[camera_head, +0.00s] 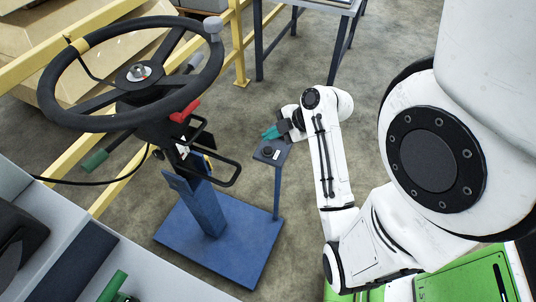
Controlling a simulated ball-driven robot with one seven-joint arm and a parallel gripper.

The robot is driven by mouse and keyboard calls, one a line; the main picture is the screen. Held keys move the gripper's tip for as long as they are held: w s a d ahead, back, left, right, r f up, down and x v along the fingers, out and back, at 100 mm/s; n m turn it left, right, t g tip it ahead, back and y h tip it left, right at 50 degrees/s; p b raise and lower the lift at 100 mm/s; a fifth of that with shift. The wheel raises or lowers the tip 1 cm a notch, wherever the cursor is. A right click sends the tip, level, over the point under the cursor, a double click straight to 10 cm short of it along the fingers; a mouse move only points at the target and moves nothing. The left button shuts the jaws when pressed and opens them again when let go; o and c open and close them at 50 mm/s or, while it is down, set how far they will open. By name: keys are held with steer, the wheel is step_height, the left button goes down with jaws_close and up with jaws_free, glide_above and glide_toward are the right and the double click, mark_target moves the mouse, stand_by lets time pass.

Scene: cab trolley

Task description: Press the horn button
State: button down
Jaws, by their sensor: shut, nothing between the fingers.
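A small blue post carries a dark panel (271,150) with a round black button (268,152) on its top. The black steering wheel (82,122) has a round hub (138,73) with a small silver and red centre. No label reads clearly, so I cannot tell for sure which of the two is the horn button. My gripper (269,134) has teal fingers and is shut and empty. It is just beyond the panel's far edge in the picture, close to the black button. Whether it touches the panel is too small to tell.
The wheel's column stands on a blue base plate (225,248). A red lever (185,111), a green-ended lever (95,160) and a black bracket loop stick out below the wheel. Yellow rails (241,45) run behind. A blue-legged table (343,50) stands at the back.

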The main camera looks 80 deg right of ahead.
mark_target(271, 150)
steer(key=shift+f+b, duration=0.8)
steer(key=shift+f, duration=0.9)
steer(key=shift+f, duration=0.15)
stand_by(0.6)
steer(key=shift+f, duration=0.25)
steer(key=shift+f+b, duration=0.5)
steer(key=shift+b, duration=0.05)
stand_by(0.7)
steer(key=shift+r+p, duration=0.9)
steer(key=shift+r, duration=0.05)
step_height(271, 150, up, 5)
steer(key=p, duration=0.4)
